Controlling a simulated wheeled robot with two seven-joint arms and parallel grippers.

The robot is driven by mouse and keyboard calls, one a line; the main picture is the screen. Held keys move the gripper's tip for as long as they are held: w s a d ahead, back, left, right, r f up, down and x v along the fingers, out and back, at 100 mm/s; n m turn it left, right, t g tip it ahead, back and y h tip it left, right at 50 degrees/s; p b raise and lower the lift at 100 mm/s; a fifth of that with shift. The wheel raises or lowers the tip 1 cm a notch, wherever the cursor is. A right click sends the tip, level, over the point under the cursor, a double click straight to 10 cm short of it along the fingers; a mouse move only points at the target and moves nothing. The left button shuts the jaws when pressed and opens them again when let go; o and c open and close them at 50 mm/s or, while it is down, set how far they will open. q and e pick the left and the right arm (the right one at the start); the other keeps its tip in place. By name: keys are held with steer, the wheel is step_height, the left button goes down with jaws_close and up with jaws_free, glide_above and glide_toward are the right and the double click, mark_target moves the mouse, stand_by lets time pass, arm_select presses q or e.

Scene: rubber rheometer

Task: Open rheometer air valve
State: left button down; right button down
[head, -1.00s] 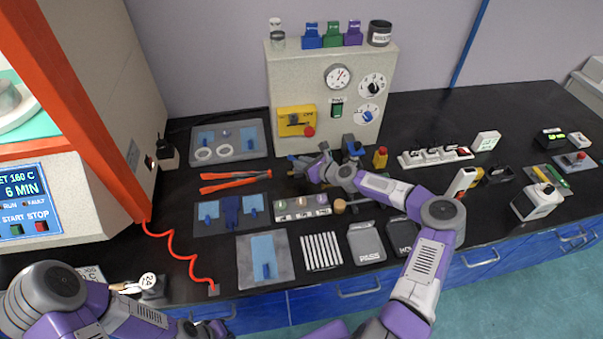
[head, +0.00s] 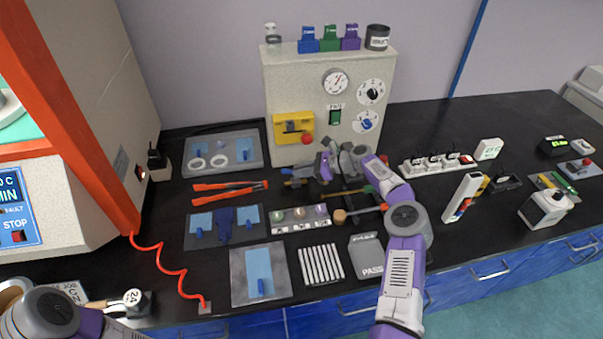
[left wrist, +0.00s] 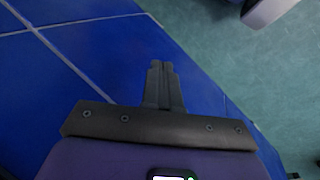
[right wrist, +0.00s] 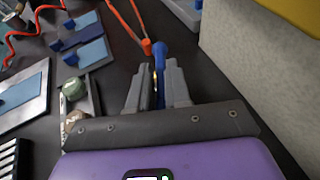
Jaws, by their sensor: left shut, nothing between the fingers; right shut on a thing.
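A blue lever-like piece (right wrist: 160,55) shows in the right wrist view, with a brass-coloured part beside it. My right gripper (right wrist: 157,88) is shut on this blue piece. In the head view my right gripper (head: 308,177) is low over the bench, in front of the pale rheometer panel box (head: 288,84). It covers most of what it holds there. I cannot tell whether the blue piece is the air valve's handle. The box carries a gauge (head: 335,82), two dials and a yellow plate (head: 280,120). My left gripper (left wrist: 162,82) is shut and empty before blue drawer fronts.
Orange-handled pliers (head: 228,189) lie left of my right gripper. Sample trays (head: 190,235) and a vial rack (head: 285,226) stand nearby. A mallet (head: 345,215) lies in front.

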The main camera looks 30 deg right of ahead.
steer(key=shift+d+f+n+g+y+b, duration=0.1)
steer(key=shift+f+n+g+y+b, duration=0.2)
steer(key=shift+f+n+g+b, duration=0.3)
stand_by(0.4)
steer(key=c, duration=1.2)
jaws_free()
steer(key=shift+r, duration=0.1)
steer(key=shift+o, duration=0.2)
steer(key=shift+r, duration=0.1)
steer(key=shift+r, duration=0.1)
steer(key=shift+r+p, duration=0.1)
steer(key=shift+p, duration=0.2)
